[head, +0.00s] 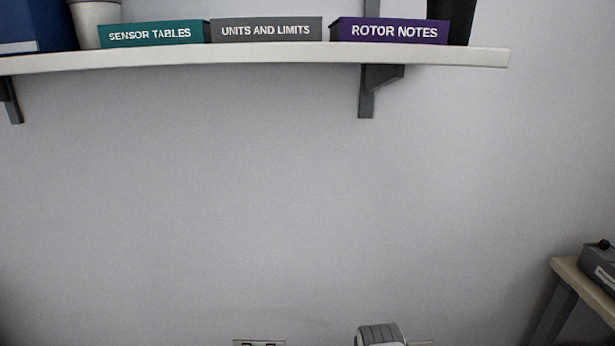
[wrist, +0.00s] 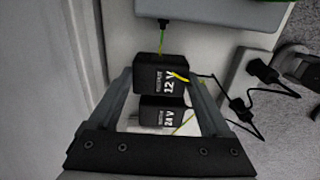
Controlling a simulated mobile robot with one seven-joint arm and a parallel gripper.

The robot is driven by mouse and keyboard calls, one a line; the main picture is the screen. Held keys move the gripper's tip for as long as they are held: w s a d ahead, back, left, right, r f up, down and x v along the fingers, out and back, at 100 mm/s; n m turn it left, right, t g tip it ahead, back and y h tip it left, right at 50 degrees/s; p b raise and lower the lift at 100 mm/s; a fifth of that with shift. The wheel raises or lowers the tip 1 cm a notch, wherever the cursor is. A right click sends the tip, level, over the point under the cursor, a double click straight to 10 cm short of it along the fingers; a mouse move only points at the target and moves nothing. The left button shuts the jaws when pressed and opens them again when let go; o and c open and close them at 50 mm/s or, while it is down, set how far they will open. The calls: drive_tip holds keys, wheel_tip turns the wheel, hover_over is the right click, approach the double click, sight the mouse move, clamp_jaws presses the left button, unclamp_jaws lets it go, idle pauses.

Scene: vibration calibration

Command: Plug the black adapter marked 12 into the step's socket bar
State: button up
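The black adapter marked 12 V (wrist: 158,73) shows in the wrist view, with a yellow strip at its right side. My gripper (wrist: 159,75) points toward it, its two grey fingers spread wide with one tip at each side of the adapter. I cannot tell whether the tips touch it. A second black adapter marked 24 V (wrist: 163,114) lies just below the first in the picture, also between the fingers. A pale grey block (wrist: 238,78) at the right, with a black plug (wrist: 263,70) at it, may be the socket bar. The head view shows neither adapter.
In the wrist view, a black connector (wrist: 166,22) with a yellow-green lead sits above the adapters, and a black cable (wrist: 238,104) loops at right. In the head view, a wall shelf (head: 270,58) holds labelled boxes, and a bench (head: 566,266) stands at right.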

drive_tip(key=c, duration=0.4)
drive_tip(key=shift+r+p, duration=1.75)
drive_tip(key=shift+r, duration=0.8)
drive_tip(key=shift+c, duration=0.2)
drive_tip(key=a+b, duration=0.1)
drive_tip(key=a, duration=0.7)
drive_tip(key=a+r+b, duration=0.1)
drive_tip(key=a, duration=0.7)
drive_tip(key=a+b, duration=0.1)
drive_tip(key=a, duration=0.8)
drive_tip(key=shift+w+r, duration=0.25)
drive_tip(key=shift+f, duration=0.8)
drive_tip(key=shift+w+f, duration=0.1)
drive_tip(key=shift+f, duration=0.9)
idle(0.3)
